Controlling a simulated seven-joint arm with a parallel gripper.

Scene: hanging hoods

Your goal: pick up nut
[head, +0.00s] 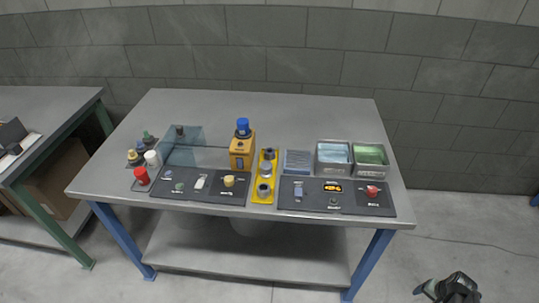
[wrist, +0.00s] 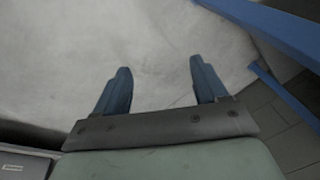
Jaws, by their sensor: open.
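No nut can be made out for certain in the head view. Small items lie on the left dark mat (head: 215,194) and the right dark mat (head: 312,204) along the table's front edge. A small greyish piece (head: 334,201) on the right mat may be the nut, but it is too small to tell. My gripper (wrist: 160,64) shows in the wrist view with its two blue fingers wide apart and nothing between them. In the head view, a dark and green end, likely my gripper, is low at the right, away from the table.
The grey table (head: 300,112) has blue legs and a clear back half. A yellow strip (head: 254,192) with round parts lies between the mats. An orange box (head: 241,161) with a blue top stands behind. Two metal bins (head: 334,171) stand at the right. A second bench (head: 60,105) is at the left.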

